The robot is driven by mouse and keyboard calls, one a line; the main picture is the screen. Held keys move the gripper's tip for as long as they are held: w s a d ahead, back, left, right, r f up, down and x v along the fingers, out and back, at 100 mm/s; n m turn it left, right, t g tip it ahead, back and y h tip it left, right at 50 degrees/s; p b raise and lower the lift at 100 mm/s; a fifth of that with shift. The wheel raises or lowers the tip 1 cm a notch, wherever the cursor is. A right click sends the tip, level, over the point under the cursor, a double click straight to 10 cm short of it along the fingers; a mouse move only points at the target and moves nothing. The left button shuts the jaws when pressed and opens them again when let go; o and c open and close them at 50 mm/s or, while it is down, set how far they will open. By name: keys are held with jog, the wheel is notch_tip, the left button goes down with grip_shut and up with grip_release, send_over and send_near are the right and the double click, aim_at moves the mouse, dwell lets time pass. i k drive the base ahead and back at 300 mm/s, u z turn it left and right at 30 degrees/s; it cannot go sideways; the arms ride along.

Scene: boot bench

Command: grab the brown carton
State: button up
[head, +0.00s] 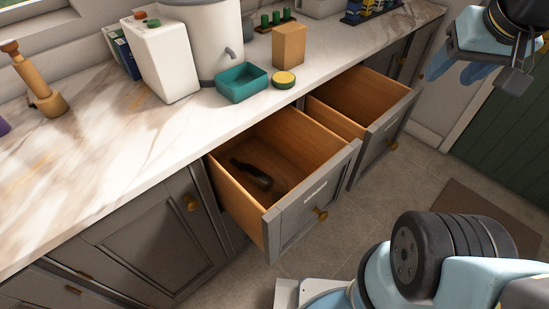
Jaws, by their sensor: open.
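The brown carton (289,46) is a small plain upright box. It stands on the marble worktop near the front edge, behind the open drawers. A teal tray (241,84) is to its left and a round yellow-topped tin (284,79) is just in front of it. My gripper (490,72) is at the top right, well to the right of the carton and apart from it. It is open, and its fingers show only partly.
Two drawers stand pulled out below the worktop; the nearer drawer (283,228) holds a dark object (252,174). A white canister (163,57) and a large pale container (205,38) stand left of the carton. The left worktop is mostly clear.

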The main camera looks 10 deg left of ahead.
aim_at(288, 39)
jog(key=z, duration=1.05)
jog(key=i, duration=0.1)
jog(key=u, duration=3)
jog(key=k, duration=0.6)
jog(key=z, duration=1)
jog(key=i, duration=0.2)
